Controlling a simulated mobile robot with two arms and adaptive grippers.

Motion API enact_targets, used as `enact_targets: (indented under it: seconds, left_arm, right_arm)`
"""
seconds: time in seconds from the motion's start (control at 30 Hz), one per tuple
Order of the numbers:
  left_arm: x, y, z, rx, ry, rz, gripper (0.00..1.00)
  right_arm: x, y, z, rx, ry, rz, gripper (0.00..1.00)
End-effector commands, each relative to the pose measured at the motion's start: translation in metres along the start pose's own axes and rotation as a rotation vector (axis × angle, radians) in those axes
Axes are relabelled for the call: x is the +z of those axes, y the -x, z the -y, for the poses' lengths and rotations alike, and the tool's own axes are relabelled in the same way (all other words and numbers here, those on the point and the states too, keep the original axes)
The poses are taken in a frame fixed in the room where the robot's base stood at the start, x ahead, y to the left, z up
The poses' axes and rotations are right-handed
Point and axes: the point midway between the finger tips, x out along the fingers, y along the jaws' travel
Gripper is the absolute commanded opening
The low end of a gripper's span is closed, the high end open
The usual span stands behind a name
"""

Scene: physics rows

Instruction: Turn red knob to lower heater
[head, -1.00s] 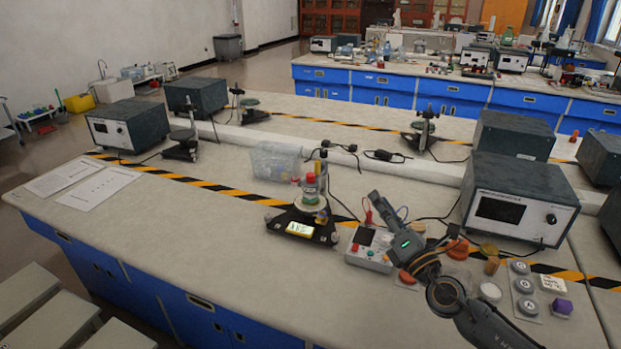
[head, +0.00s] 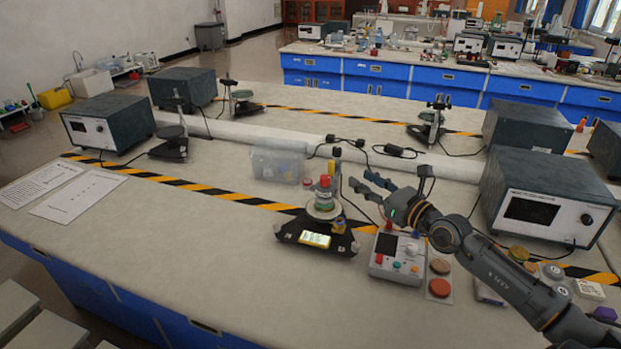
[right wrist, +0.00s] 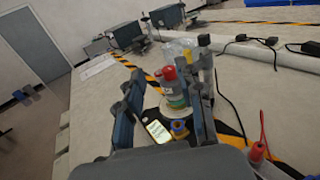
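A black-based stand (head: 290,238) with a lit yellow display (head: 314,240) stands mid-table. A round plate on it carries a small bottle with a pale green label (head: 325,203). A red part (head: 325,181) shows at the bottle's top; the right wrist view also shows this red part (right wrist: 169,73). I cannot tell whether it is a cap or the knob. A yellow and blue piece (right wrist: 180,128) sits at the stand's side. My right gripper (head: 363,182) is open and empty, right of the stand, its fingers pointing toward it without visible contact. My left gripper is out of view.
A control box (head: 385,268) with small knobs and red plugs stands right of the stand, below my right arm. A clear bin (head: 275,165) is behind the stand. A dark instrument (head: 530,180) stands at right.

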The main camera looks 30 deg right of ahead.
Motion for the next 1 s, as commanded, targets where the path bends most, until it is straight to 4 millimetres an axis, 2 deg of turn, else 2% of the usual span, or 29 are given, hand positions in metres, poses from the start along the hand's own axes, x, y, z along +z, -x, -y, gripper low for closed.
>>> enact_targets:
  seconds: [0.03,0.17,0.4,0.5,0.77,0.9,1.0]
  left_arm:
    - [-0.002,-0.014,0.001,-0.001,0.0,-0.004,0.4]
    - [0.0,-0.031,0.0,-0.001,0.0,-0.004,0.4]
    - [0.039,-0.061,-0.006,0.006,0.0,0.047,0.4]
    - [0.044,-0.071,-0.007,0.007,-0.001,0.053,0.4]
    - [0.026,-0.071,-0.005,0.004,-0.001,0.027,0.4]
    - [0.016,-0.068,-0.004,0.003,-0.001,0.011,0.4]
    - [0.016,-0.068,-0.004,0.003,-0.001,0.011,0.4]
  right_arm:
    - [-0.014,0.0,0.0,0.0,-0.001,0.0,0.37]
    - [-0.031,0.0,0.0,0.0,-0.002,0.0,0.37]
    - [-0.063,0.0,-0.001,0.0,-0.003,0.001,0.37]
    - [-0.073,0.0,-0.001,0.0,-0.003,0.001,0.37]
    - [-0.073,-0.009,0.0,-0.001,-0.004,0.004,0.37]
    - [-0.071,-0.026,0.0,-0.001,-0.004,0.006,0.37]
    - [-0.072,-0.041,0.0,-0.001,-0.004,0.006,0.37]
